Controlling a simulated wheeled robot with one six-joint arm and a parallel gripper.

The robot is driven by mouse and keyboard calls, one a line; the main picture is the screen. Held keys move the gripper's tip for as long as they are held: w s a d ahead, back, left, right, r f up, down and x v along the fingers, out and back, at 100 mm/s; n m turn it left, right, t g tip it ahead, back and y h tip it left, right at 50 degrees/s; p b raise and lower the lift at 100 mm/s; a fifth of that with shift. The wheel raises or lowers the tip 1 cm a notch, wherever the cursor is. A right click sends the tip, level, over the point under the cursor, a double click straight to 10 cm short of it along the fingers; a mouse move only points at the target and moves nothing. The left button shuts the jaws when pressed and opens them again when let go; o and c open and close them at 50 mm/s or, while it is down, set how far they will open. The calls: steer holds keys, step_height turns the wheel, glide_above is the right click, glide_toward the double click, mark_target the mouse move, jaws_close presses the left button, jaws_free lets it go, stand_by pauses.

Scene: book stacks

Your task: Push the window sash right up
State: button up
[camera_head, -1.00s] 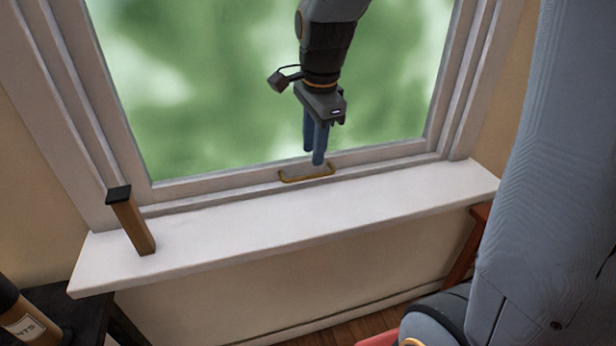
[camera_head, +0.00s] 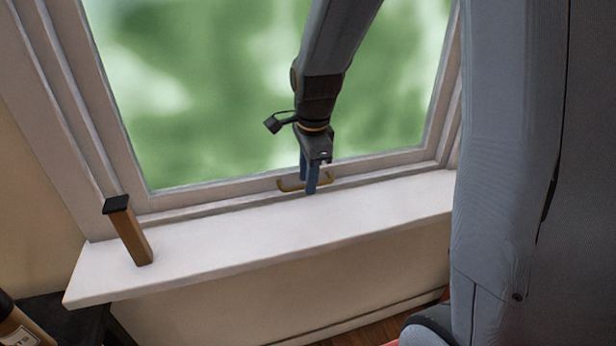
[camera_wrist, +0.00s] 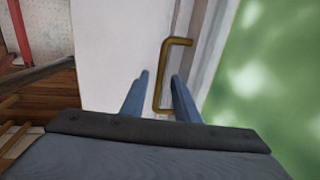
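The window sash (camera_head: 215,194) is down, its bottom rail at the sill. A brass U-shaped handle (camera_head: 286,188) is fixed to that rail. My gripper (camera_head: 307,191) points down at the handle, its two blue fingers overlapping it in the head view. In the wrist view, the fingers (camera_wrist: 160,76) are apart, and the long bar of the handle (camera_wrist: 161,72) shows between them, nearer the right finger. The fingers do not look closed on the bar; I cannot tell whether either one touches it.
A wooden block with a black top (camera_head: 131,233) stands tilted in the picture at the left of the white sill (camera_head: 220,250). The sill between it and my gripper is clear. A dark table (camera_head: 62,315) with a bottle (camera_head: 18,325) is at lower left.

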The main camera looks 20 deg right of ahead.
jaws_close()
